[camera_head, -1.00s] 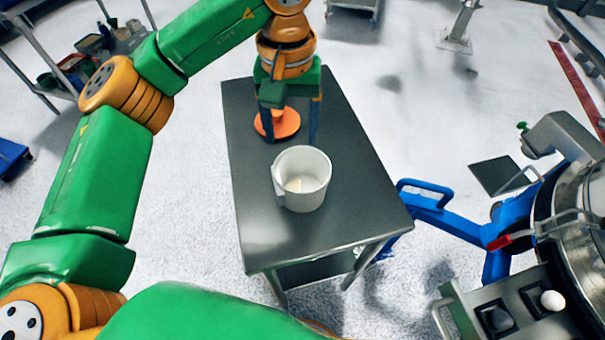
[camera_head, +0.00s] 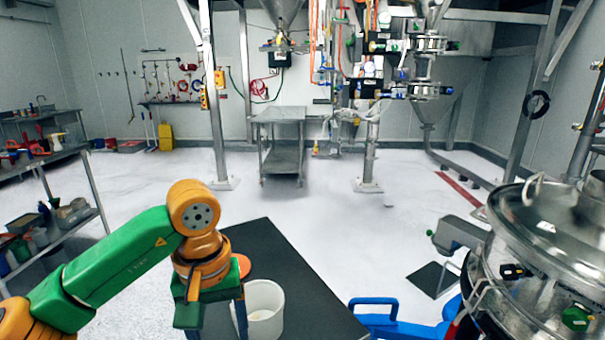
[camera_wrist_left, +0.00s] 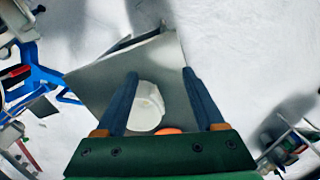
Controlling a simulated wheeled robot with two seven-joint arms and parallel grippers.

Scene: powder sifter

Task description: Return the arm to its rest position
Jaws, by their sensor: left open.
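My left gripper (camera_head: 212,305) hangs pointing down over the left part of the dark table (camera_head: 290,280). It is open and empty, its two blue fingers apart in the left wrist view (camera_wrist_left: 160,75). A white jug (camera_head: 266,312) stands upright on the table, just right of the gripper in the head view and partly hidden by it. In the left wrist view the jug (camera_wrist_left: 148,104) shows below and between the fingers. An orange disc (camera_head: 243,264) shows behind the gripper, mostly hidden. My right gripper is not in view.
A steel sifter with a domed lid (camera_head: 550,240) and a blue frame (camera_head: 390,322) stand to the right of the table. A shelf rack (camera_head: 65,215) stands at the far left. The white floor beyond the table is mostly clear.

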